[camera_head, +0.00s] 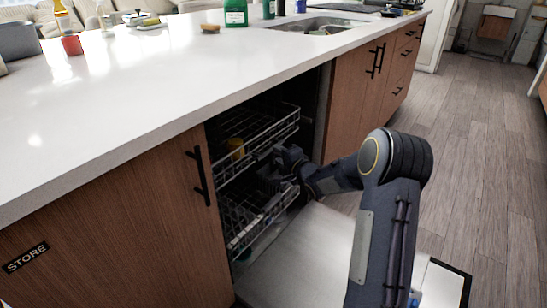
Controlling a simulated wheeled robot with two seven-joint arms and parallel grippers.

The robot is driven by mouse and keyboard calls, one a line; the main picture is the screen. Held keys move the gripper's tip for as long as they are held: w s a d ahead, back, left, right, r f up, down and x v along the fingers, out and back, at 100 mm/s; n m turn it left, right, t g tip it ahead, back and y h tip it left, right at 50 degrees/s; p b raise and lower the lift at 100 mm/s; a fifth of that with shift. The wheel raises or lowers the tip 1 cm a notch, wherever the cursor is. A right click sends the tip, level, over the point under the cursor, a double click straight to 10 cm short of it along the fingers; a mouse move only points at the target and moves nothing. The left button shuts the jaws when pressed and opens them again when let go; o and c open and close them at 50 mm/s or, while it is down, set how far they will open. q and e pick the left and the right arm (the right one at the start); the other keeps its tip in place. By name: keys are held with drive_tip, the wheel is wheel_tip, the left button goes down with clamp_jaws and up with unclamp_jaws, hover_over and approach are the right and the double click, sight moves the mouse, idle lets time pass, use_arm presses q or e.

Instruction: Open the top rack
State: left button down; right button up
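The top rack (262,137) is a wire rack inside the open dishwasher under the counter. The dishwasher door (305,262) is folded down. My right arm comes in from the lower right, and my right gripper (277,166) is at the front of the racks, just below the top rack's front edge. Its fingers are dark and small against the rack, so I cannot tell whether they touch it or are open. My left gripper is not in view.
The white countertop (180,75) overhangs the dishwasher. Wooden cabinets with black handles stand on both sides. Bottles, a sponge and a sink (318,26) are along the counter's far side. The wood floor (480,140) at right is clear.

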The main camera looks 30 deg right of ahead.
sight(272, 150)
drive_tip(key=shift+w+f+b, duration=0.2)
drive_tip(key=shift+w+b, duration=0.05)
drive_tip(key=shift+w, duration=0.85)
drive_tip(key=shift+w+f+b, duration=0.2)
drive_tip(key=shift+w+b, duration=0.05)
drive_tip(key=shift+w, duration=0.85)
drive_tip(key=shift+c, duration=0.4)
clamp_jaws()
